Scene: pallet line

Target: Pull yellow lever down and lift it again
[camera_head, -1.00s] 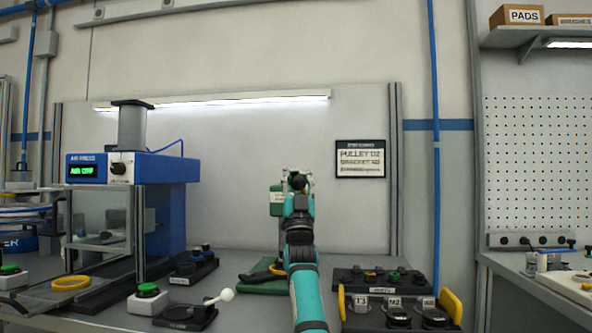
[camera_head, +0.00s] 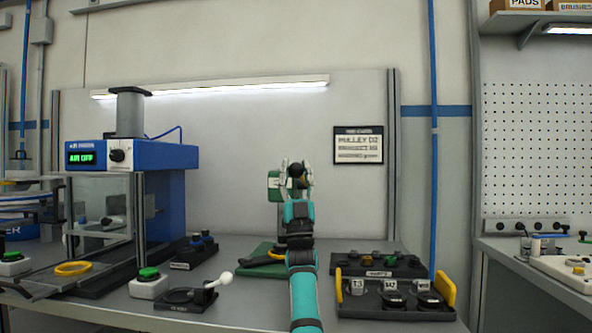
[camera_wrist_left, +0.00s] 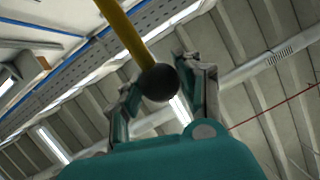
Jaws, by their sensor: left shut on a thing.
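The yellow lever (camera_wrist_left: 122,28) comes in from the top of the left wrist view and ends in a black ball knob (camera_wrist_left: 158,83). My left gripper (camera_wrist_left: 168,90) is shut on this knob, with one finger on each side. In the head view my left gripper (camera_head: 298,176) stands upright in front of the green press (camera_head: 274,188). My arm hides much of the press, and the lever's shaft is hard to make out there. My right gripper is not in view.
A blue air press (camera_head: 168,158) stands at the left. A green button box (camera_head: 149,284) and a white-knobbed toggle clamp (camera_head: 222,279) sit near the front edge. A black parts tray (camera_head: 395,312) with yellow handles is right of my arm, with a second black rack (camera_head: 345,262) behind it.

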